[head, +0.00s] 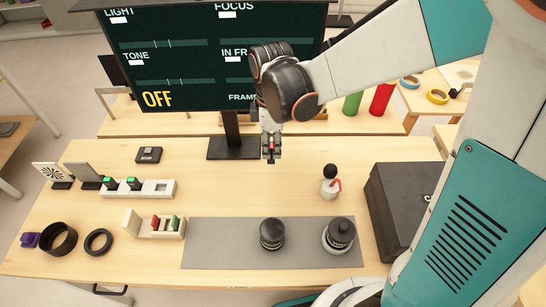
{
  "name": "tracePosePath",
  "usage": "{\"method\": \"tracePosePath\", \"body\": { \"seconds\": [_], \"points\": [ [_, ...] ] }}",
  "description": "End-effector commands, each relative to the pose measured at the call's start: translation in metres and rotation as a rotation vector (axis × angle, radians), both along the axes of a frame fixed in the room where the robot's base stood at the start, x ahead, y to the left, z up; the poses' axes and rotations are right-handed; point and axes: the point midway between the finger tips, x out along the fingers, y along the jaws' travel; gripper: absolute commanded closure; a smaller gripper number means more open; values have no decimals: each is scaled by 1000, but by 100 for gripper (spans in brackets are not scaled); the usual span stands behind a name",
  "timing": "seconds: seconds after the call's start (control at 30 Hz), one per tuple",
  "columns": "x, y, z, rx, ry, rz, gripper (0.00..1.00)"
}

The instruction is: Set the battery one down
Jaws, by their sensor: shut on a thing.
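My gripper (270,140) points down above the table, behind the grey mat. It is shut on a small dark block with a bit of red, which looks like the battery (270,153). The fingers hide part of it, and it appears held above the tabletop. A white charger-like strip (150,192) stands at the left of the table.
The grey mat (205,245) bears two black lens-like cylinders (272,234). A cream rack (140,225) holds red and green pieces. A black case (400,205) stands right, a small bottle (330,185) beside it. A monitor (160,60) stands behind. The table's middle is clear.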

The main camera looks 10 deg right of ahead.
Motion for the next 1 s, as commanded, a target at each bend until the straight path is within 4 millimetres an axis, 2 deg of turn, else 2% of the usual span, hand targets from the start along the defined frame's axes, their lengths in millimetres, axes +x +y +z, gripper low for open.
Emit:
{"method": "tracePosePath", "body": {
  "seconds": [0.03,0.1,0.4,0.53,0.77,1.0],
  "points": [
    [1,0,-17,0,0,-1,100],
    [1,0,-35,0,0,-2,100],
    [3,0,-104,0,0,-4,100],
    [2,0,-121,0,0,-4,100],
    [3,0,-134,0,0,-5,100],
    [3,0,-167,0,0,-5,100]
  ]
}}
